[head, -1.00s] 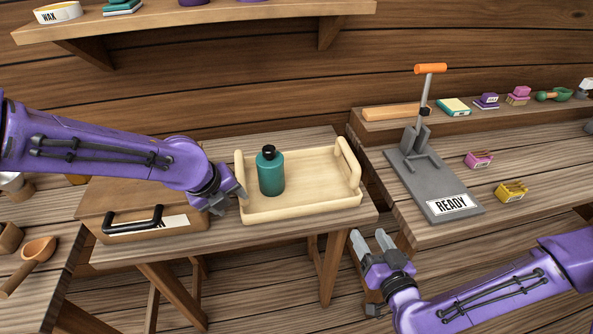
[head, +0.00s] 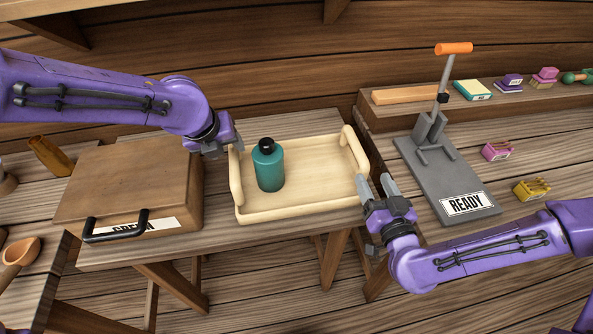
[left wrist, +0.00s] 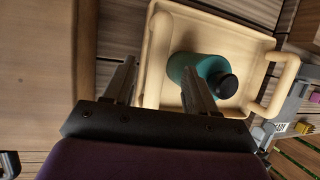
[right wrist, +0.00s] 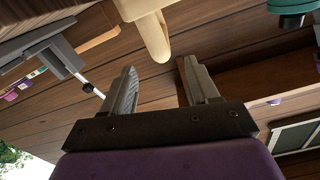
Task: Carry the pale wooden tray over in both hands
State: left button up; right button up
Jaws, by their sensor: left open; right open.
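The pale wooden tray (head: 310,207) sits on the small table, with a raised handle at its left and right ends. A teal bottle with a black cap (head: 269,168) stands upright in it, left of the middle. My left gripper (head: 228,149) is open at the tray's left handle; in the left wrist view that handle (left wrist: 157,50) shows between and beyond the fingers. My right gripper (head: 375,182) is open just right of the tray's right end. In the right wrist view a tray handle (right wrist: 153,38) shows beyond the open fingers. Neither gripper visibly holds anything.
A brown wooden case (head: 130,185) with a black handle lies left of the tray. To the right, a grey lever press (head: 440,175) labelled READY stands on another bench, with pink (head: 497,151) and yellow (head: 531,189) small items beside it. A gap separates the tables.

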aim_at(236, 158)
pick_arm(q)
jog(key=x, duration=0.8)
jog(key=shift+w+f, duration=0.25)
jog(key=shift+f, duration=0.1)
pick_arm(e)
jog(key=x, duration=0.9)
jog(key=shift+a, duration=0.1)
jog(key=shift+s, duration=0.1)
pick_arm(q)
grip_shut()
pick_arm(e)
grip_shut()
pick_arm(q)
jog(key=shift+r, duration=0.1)
pick_arm(e)
jog(key=shift+r, duration=0.1)
